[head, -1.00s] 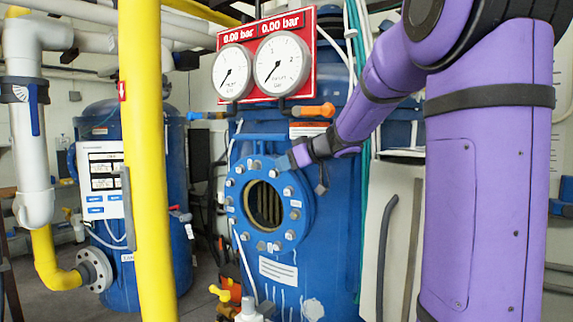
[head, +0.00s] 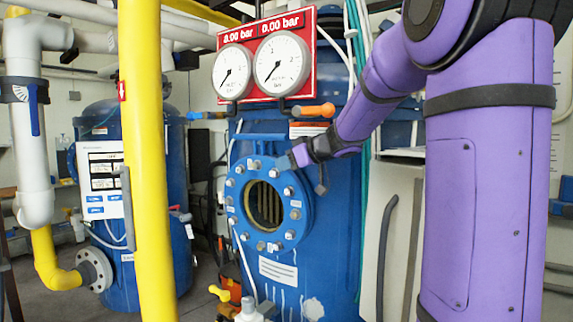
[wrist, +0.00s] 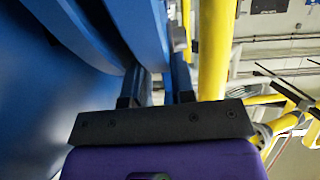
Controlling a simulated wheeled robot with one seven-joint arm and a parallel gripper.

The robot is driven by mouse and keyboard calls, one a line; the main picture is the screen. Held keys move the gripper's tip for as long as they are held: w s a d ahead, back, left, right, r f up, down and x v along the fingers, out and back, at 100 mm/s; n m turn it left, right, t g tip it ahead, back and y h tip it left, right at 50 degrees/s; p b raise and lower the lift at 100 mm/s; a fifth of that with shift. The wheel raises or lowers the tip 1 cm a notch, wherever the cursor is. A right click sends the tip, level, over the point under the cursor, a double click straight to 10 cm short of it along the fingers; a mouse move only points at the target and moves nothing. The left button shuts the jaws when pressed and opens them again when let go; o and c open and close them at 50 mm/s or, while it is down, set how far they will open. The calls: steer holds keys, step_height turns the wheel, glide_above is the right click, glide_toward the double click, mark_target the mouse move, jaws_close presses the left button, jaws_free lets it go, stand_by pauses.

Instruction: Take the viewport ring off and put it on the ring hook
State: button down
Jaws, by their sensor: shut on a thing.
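The viewport ring (head: 234,207) is a blue bolted ring around a dark round window (head: 264,205) on the front of the blue filter vessel (head: 285,272). It is upright and against the vessel. My gripper (head: 292,158) is at the ring's upper right edge, shut on it. In the wrist view the two dark fingers of my gripper (wrist: 157,78) reach either side of a blue edge, which is the ring (wrist: 150,35). The exact contact at the fingertips is hidden. I cannot make out the ring hook for certain in either view.
A red panel with two pressure gauges (head: 282,58) is above the ring. An orange-handled valve (head: 314,110) is just above my gripper. A thick yellow pipe (head: 148,180) stands left of the vessel. A yellow-handled valve (head: 220,293) is below.

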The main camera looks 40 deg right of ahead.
steer(key=shift+s+a+r, duration=0.1)
steer(key=shift+s+a, duration=0.05)
steer(key=shift+a, duration=0.35)
steer(key=shift+s+a+r, duration=0.1)
steer(key=shift+s+a, duration=0.05)
steer(key=shift+a, duration=0.3)
stand_by(0.3)
steer(key=c, duration=1.6)
jaws_free()
jaws_close()
steer(key=shift+s+a, duration=0.25)
steer(key=shift+a, duration=0.45)
steer(key=shift+s+a, duration=0.3)
steer(key=shift+a, duration=0.4)
steer(key=shift+s+a, duration=0.25)
steer(key=shift+a, duration=0.45)
